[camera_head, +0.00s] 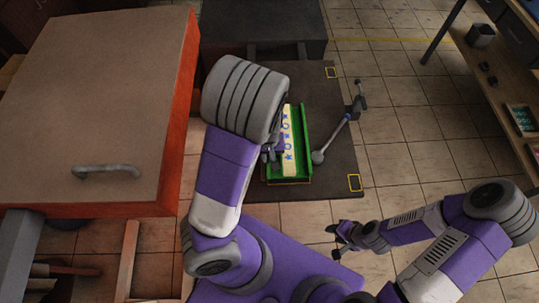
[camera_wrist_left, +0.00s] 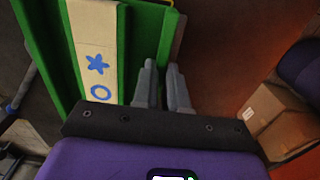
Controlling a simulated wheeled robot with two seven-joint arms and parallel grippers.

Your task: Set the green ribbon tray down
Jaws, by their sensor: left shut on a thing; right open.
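The green ribbon tray (camera_head: 305,135) is long and lies lengthwise away from me over a dark platform. A cream ribbon (camera_head: 289,150) with blue stars and circles lies in it; the ribbon also shows in the left wrist view (camera_wrist_left: 95,45). My left gripper (camera_head: 270,152) is shut on the tray's left side wall, its fingers (camera_wrist_left: 162,72) close together at the green edge in the wrist view. My forearm hides part of the tray's left side. I cannot tell whether the tray touches the platform. My right gripper (camera_head: 340,240) is open and empty, below and right of the tray.
The dark platform (camera_head: 335,165) has yellow-outlined marks at its right corners. A grey lever (camera_head: 337,135) with a round end stands close to the tray's right. A big orange-edged cabinet (camera_head: 95,110) fills the left. A shelf (camera_head: 500,80) stands far right, with open tiled floor between.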

